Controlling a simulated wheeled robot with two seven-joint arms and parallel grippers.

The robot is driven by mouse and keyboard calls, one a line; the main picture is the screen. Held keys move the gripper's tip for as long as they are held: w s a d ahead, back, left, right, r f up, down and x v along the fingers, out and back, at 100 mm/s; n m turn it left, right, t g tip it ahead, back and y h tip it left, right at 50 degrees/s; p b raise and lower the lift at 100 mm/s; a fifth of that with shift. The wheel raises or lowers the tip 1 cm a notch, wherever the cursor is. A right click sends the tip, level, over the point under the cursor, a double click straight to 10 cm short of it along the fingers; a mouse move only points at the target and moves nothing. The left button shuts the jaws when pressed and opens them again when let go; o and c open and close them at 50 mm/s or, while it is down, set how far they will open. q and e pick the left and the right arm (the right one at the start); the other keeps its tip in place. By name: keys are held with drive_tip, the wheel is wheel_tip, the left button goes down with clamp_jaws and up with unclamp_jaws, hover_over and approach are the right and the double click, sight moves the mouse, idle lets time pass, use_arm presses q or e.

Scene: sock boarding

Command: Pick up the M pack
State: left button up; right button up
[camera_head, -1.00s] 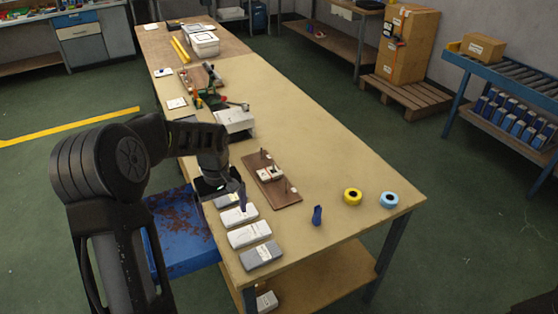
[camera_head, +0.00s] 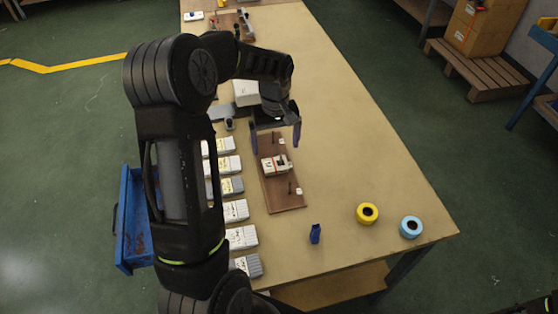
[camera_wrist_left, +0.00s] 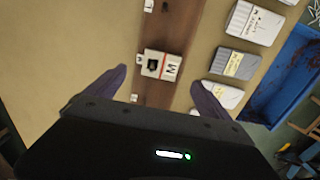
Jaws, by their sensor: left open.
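In the left wrist view the pack (camera_wrist_left: 172,68) shows a letter M and a dark patch. My left gripper (camera_head: 275,136) is open above the far part of the board, its purple fingers spread apart. My right gripper is not seen.
Several white and grey packs (camera_head: 237,211) line the table's left edge, partly behind my left arm. A blue tray (camera_head: 133,215) stands left of the table (camera_head: 350,150). A blue item (camera_head: 315,234), yellow tape roll (camera_head: 367,213) and light-blue roll (camera_head: 411,227) lie near the front right.

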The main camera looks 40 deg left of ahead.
sight(275, 164)
use_arm(q)
drive_tip(key=shift+s, duration=0.1)
drive_tip(key=shift+f, duration=1.3)
drive_tip(key=shift+p, duration=0.35)
drive_tip(key=shift+f, duration=0.3)
wheel_tip(275, 164, down, 4)
drive_tip(key=shift+a+r+p, duration=0.1)
drive_tip(key=shift+r+p, duration=0.1)
drive_tip(key=shift+p, duration=0.75)
drive_tip(key=shift+f, duration=0.5)
